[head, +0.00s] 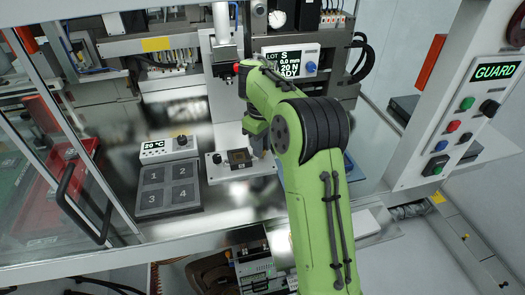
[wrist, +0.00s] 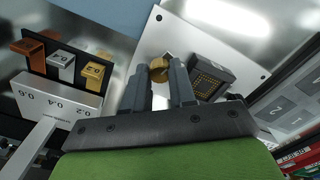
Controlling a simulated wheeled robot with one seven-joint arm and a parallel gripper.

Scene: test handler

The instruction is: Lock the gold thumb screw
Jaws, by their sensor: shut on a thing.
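The gold thumb screw (wrist: 158,68) shows in the wrist view as a short gold cylinder on the white plate (wrist: 163,27). My gripper (wrist: 163,77) is shut on it, with one grey finger on each side. The dark square socket (wrist: 211,81) with gold contacts sits on the same plate, close to the right of the fingers. In the head view the plate (head: 215,176) and the socket (head: 240,157) show left of my arm. There my green arm hides the screw and most of the gripper.
A white block (wrist: 62,110) marked 0.6, 0.4, 0.2 and a rack with copper, silver and gold tabs stand left in the wrist view. In the head view, a numbered four-pad tray (head: 170,209), a 20 °C box (head: 168,149) and a GUARD panel (head: 446,125) surround the workspace.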

